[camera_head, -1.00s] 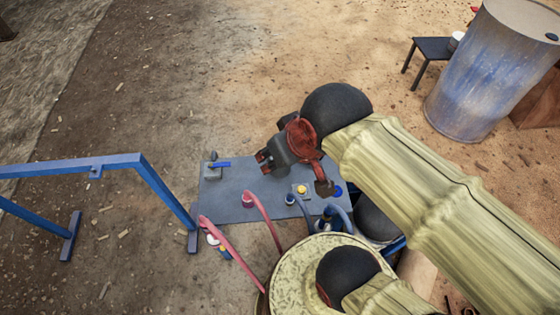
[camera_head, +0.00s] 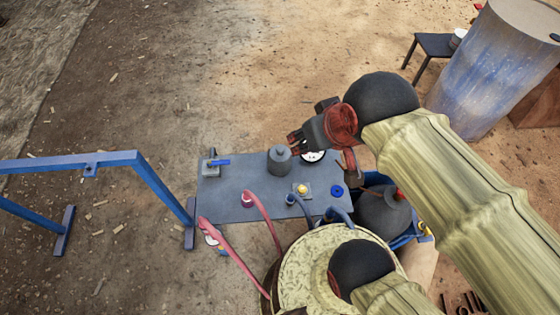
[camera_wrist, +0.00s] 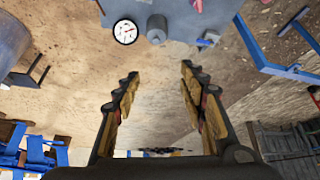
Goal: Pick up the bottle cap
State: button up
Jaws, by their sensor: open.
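I cannot tell for sure which thing is the bottle cap. A small blue round piece (camera_head: 337,191) lies at the table's right side. My gripper (camera_head: 294,143) is above the table's far edge, close to the cylinder in the picture. In the wrist view, my gripper (camera_wrist: 159,72) has its fingers wide apart with nothing between them.
A white dial gauge (camera_head: 313,156) is beside the cylinder. A yellow button block (camera_head: 301,190), pink handles (camera_head: 263,220) and a grey-and-blue fitting (camera_head: 214,164) are on or over the table. A blue frame (camera_head: 150,182) stands left, a barrel (camera_head: 480,70) right.

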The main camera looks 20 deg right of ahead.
aim_at(279, 156)
jog(key=i+j, duration=0.1)
jog(key=j, duration=0.75)
jog(key=i+j, duration=0.15)
jog(key=j, duration=0.25)
jog(key=j+u, duration=0.1)
jog(key=j, duration=0.3)
jog(key=i, duration=0.05)
